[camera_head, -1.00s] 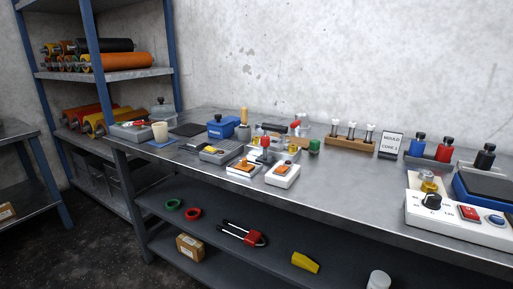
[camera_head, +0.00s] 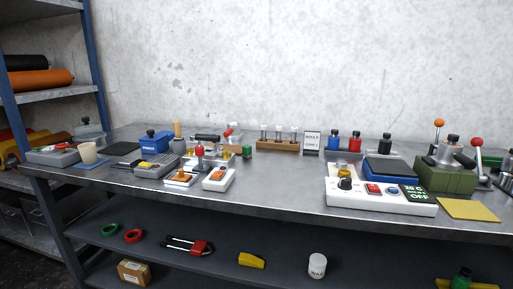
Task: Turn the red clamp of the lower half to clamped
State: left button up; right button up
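Neither of my grippers shows in this view. I cannot tell for sure which part is the red clamp of the lower half. A small fixture in the middle of the bench has a red-topped upright part (camera_head: 199,152) and a red handle (camera_head: 229,132) behind it. At the far right a lever with a red ball (camera_head: 477,142) stands by a green block (camera_head: 446,175). These parts are too small to tell whether any of them is clamped.
The steel bench (camera_head: 270,192) runs across the view. A white control box (camera_head: 380,202), a wooden rack (camera_head: 278,146), a sign (camera_head: 312,141) and a blue box (camera_head: 155,141) stand on it. The lower shelf (camera_head: 215,265) holds a white jar (camera_head: 317,266). A roller rack stands left.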

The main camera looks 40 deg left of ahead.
aim_at(200, 150)
jog(key=z, duration=1)
jog(key=i, duration=1.45)
jog(key=u, duration=2.75)
